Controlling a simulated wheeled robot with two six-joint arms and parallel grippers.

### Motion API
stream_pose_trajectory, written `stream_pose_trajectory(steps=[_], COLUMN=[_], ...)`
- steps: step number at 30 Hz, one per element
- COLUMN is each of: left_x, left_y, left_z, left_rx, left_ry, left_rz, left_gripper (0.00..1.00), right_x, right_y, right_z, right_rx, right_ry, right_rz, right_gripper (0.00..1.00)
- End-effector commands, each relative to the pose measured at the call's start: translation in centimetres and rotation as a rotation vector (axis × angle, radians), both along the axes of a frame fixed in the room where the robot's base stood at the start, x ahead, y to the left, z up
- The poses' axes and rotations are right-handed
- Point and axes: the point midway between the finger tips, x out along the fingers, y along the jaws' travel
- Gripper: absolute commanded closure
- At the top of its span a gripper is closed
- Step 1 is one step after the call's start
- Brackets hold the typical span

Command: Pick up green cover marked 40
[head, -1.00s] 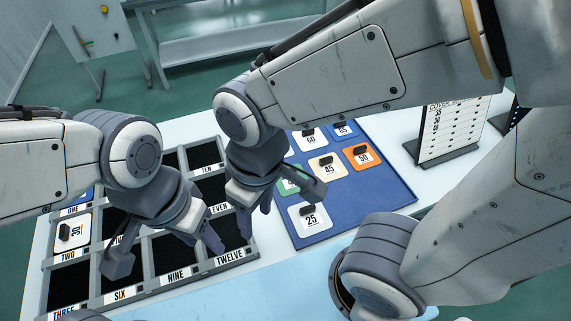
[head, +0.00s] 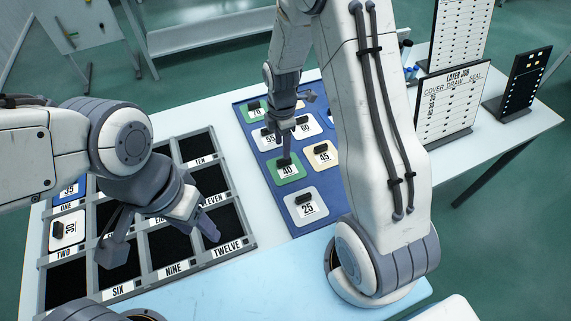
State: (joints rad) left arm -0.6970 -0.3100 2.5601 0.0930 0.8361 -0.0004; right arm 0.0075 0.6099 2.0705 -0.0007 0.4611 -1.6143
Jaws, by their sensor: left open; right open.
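The green cover marked 40 (head: 288,172) lies flat on the blue mat (head: 305,222), with its white label and dark knob in view. My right gripper (head: 297,120) is open and points down. One finger shows just behind the 40 cover's knob in the picture; whether it touches the knob I cannot tell. The other finger is further back and to the right, over the mat. My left gripper (head: 163,238) is open and empty above the compartment tray (head: 182,275).
White covers 25 (head: 307,208), 95 (head: 264,140) and 60 (head: 304,126), cream cover 45 (head: 322,156) and green cover 70 (head: 252,113) surround it. A white cover (head: 68,231) sits in the tray; several compartments are empty. A cover list board (head: 447,105) stands at right.

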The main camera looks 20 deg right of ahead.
Motion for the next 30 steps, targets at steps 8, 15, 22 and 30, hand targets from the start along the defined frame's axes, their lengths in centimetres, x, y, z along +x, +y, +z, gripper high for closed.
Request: stream_pose_trajectory(steps=[8, 15, 22, 30], left_x=[0.0, 0.0, 0.0, 0.0], left_y=[0.0, 0.0, 0.0, 0.0], left_z=[0.7, 1.3, 1.3, 1.3], left_rx=[0.000, 0.000, 0.000, 0.000], left_ry=[0.000, 0.000, 0.000, 0.000], left_rz=[0.000, 0.000, 0.000, 0.000], left_gripper=[0.50, 0.50, 0.50, 0.50], right_x=[-0.2, -0.3, -0.2, -0.2], right_y=[-0.2, -0.4, -0.4, -0.4], right_z=[-2.4, -5.7, -6.3, -6.3], right_rx=[0.000, 0.000, 0.000, 0.000], right_ry=[0.005, 0.004, -0.001, 0.000], right_rz=[-0.002, -0.002, -0.002, -0.002], right_gripper=[0.45, 0.45, 0.45, 1.00])
